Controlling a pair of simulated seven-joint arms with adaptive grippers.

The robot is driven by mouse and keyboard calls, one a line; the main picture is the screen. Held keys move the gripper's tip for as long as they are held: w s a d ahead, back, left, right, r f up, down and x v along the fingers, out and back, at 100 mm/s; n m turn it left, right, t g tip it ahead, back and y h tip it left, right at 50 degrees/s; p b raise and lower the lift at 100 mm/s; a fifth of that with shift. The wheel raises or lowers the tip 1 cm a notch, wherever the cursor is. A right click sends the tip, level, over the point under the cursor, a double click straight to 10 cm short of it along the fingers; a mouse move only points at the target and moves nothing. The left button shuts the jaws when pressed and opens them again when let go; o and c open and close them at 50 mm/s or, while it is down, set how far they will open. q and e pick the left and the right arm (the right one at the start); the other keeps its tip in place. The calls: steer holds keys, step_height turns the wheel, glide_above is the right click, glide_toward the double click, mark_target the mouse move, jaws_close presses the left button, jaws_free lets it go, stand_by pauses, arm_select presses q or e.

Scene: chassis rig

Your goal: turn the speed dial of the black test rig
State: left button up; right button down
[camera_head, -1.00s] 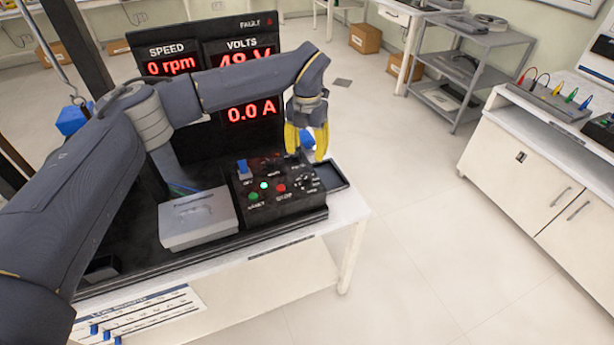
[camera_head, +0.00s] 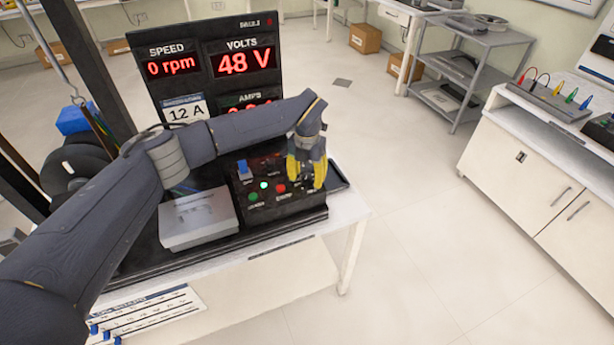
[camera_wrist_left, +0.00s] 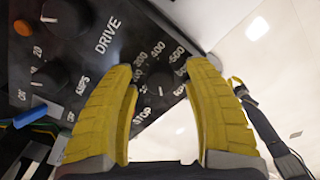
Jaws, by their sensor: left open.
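The black test rig has a control box (camera_head: 290,208) at the front right of its bench. My left gripper (camera_head: 306,186) is open and points down over the right part of that box, its yellow fingers hiding most of the dial area. In the left wrist view, the dark speed dial (camera_wrist_left: 160,84) lies between the spread fingers of the left gripper (camera_wrist_left: 162,72), ringed by white numbers and a STOP mark. I cannot tell whether the fingers touch it. The speed display (camera_head: 167,67) reads 0 rpm.
Beside the dial are a DRIVE knob (camera_wrist_left: 64,17) and another black knob (camera_wrist_left: 49,76). The box also carries a blue switch (camera_head: 243,167) and a red button (camera_head: 281,188). A grey case (camera_head: 198,222) lies left of it. The floor (camera_head: 420,230) to the right is clear.

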arm_select(q)
jaws_close()
stand_by(0.4)
steer(key=shift+m, duration=0.3)
steer(key=m, duration=0.4)
steer(key=shift+r, duration=0.1)
steer(key=m, duration=0.9)
steer(key=shift+m, duration=1.9)
